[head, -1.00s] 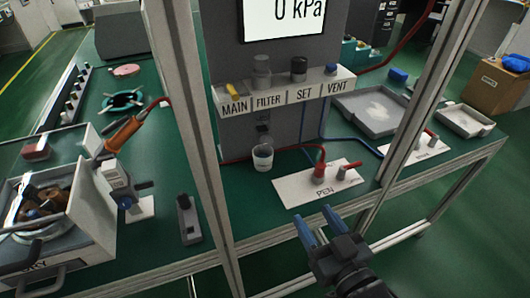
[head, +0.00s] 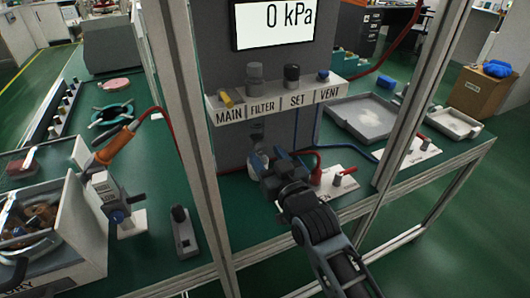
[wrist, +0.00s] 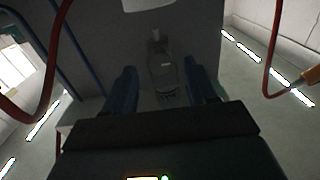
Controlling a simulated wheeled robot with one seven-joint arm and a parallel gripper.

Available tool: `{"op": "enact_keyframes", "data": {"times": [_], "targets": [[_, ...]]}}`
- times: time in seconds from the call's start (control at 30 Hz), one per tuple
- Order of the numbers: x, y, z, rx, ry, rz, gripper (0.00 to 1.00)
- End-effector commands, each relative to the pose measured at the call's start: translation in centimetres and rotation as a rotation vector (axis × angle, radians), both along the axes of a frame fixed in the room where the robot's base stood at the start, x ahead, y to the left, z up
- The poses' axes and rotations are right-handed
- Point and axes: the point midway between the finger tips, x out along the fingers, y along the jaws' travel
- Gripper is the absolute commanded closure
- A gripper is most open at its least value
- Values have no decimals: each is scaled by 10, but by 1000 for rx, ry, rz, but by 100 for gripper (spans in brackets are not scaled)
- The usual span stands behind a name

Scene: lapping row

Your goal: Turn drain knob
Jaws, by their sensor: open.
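Below the FILTER label hangs a clear filter bowl (head: 256,134). It also shows in the wrist view (wrist: 162,68), between the two fingers and beyond them. A small fitting at its end (wrist: 155,38) looks like the drain knob; it is dim, and in the head view my gripper partly hides that area. A clear cup (head: 257,163) stands on the bench below, partly covered by my gripper. My gripper (head: 268,157) is open, with blue fingers reaching toward the bowl. Nothing is between the fingertips (wrist: 160,72), and I see no contact with the knob.
The shelf (head: 275,97) with MAIN, FILTER, SET and VENT controls is above my gripper. A frame post (head: 190,130) stands to the left, another (head: 415,105) to the right. A white plate (head: 335,182) with red fittings and hoses lies right of my gripper.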

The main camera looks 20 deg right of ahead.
Motion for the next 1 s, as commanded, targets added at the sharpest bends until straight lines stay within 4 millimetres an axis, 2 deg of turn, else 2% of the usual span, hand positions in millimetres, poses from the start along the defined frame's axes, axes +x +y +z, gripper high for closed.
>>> {"op": "enact_keyframes", "data": {"times": [0.2,0.47,1.0], "targets": [[16,0,0,1,0,1,43],[17,0,0,1,0,0,43],[17,0,0,1,0,0,93]]}}
